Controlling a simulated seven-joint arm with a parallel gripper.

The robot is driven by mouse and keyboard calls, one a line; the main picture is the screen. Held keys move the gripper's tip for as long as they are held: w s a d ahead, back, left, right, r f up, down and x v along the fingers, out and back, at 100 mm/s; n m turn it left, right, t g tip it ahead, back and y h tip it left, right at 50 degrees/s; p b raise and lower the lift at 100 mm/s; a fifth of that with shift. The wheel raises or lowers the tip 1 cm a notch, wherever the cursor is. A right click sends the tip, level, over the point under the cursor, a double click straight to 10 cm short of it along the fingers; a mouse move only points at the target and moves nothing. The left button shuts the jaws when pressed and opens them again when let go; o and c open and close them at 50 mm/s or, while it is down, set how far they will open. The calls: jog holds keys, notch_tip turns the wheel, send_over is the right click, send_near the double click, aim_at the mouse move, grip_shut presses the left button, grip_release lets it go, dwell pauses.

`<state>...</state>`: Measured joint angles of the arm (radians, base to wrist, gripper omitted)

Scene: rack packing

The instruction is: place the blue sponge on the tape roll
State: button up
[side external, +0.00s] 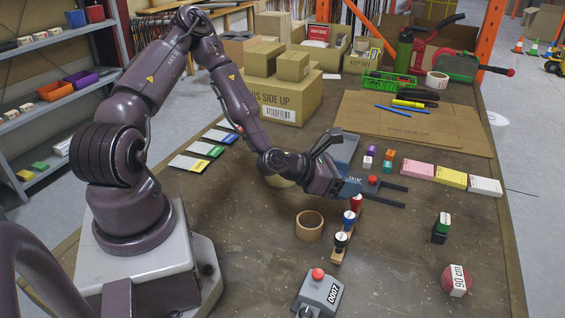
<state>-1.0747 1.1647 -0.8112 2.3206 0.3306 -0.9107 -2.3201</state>
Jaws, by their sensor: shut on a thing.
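My gripper (394,196) reaches over the middle of the table, its two dark fingers pointing right. A blue piece, which looks like the blue sponge (349,188), shows at the gripper; the fingers and gripper body hide much of it. The gripper is shut on it. A tan tape roll (308,236) lies flat on the table, to the left of and nearer than the gripper, with its hole facing up. Nothing rests on it. A second, white tape roll (436,83) stands at the back right.
A wooden rack (337,257) with several coloured-top pieces stands just right of the tan roll. A grey box with a red button (319,292) is in front. Cardboard boxes (278,100) fill the back.

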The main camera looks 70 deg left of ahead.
jog(key=s+a+r+n+g+y, duration=0.25)
jog(key=a+n+y, duration=0.3)
jog(key=a, duration=0.55)
jog(key=s+a+r+n+g+y, duration=0.1)
jog(key=s+a+r+n+y, duration=0.15)
jog(key=a+n+y, duration=0.6)
jog(key=shift+s+a+f+m+h, duration=0.1)
jog(key=shift+a+f+m+h, duration=0.4)
jog(key=shift+f, duration=0.95)
jog(key=shift+s+a+f+m+h, duration=0.1)
jog(key=shift+a+f+m+h, duration=0.3)
jog(key=shift+f, duration=1.05)
jog(key=shift+s+a+f+m+h, duration=0.25)
jog(key=shift+f+m, duration=0.45)
jog(key=shift+f, duration=0.75)
jog(key=shift+w+d, duration=0.1)
jog(key=shift+w, duration=0.1)
jog(key=o, duration=0.9)
jog(key=shift+f, duration=0.1)
